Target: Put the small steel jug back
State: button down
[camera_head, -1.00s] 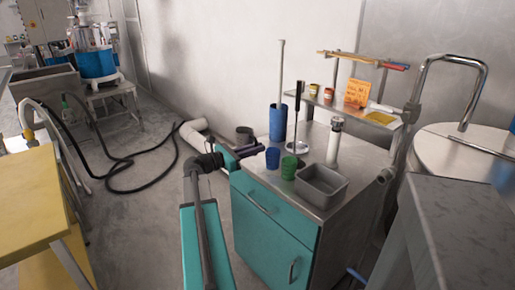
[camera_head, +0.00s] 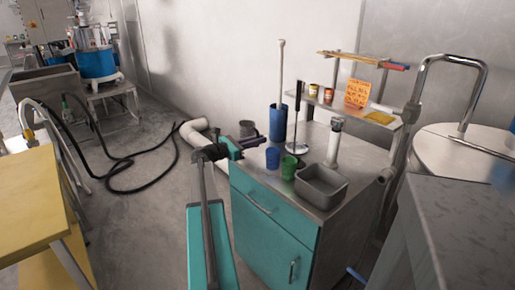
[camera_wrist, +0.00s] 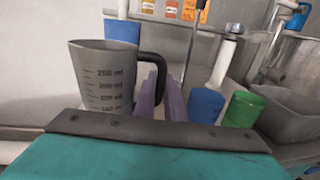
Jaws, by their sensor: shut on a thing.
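The small steel jug (camera_wrist: 98,85) is grey with volume marks and a black handle. It stands upright at the left of the wrist view. My gripper (camera_wrist: 160,88) has its two purple fingers closed on the handle. In the head view the jug (camera_head: 248,129) is at the back left corner of the steel-topped cabinet (camera_head: 315,205), with my gripper (camera_head: 252,141) just in front of it. I cannot tell whether the jug's base touches the top; my wrist hides it in the wrist view.
A shelf (camera_head: 372,115) with small jars stands behind. Several items crowd the right side.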

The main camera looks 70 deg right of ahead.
jog(key=shift+w+d, duration=0.1)
jog(key=shift+d, duration=0.35)
jog(key=shift+f, duration=1.75)
jog(key=c, duration=1.8)
grip_release()
jog(key=shift+f, duration=0.1)
jog(key=shift+w+a, duration=0.1)
jog(key=shift+a, duration=0.1)
jog(key=v, duration=1.1)
jog(key=shift+w+a, duration=0.25)
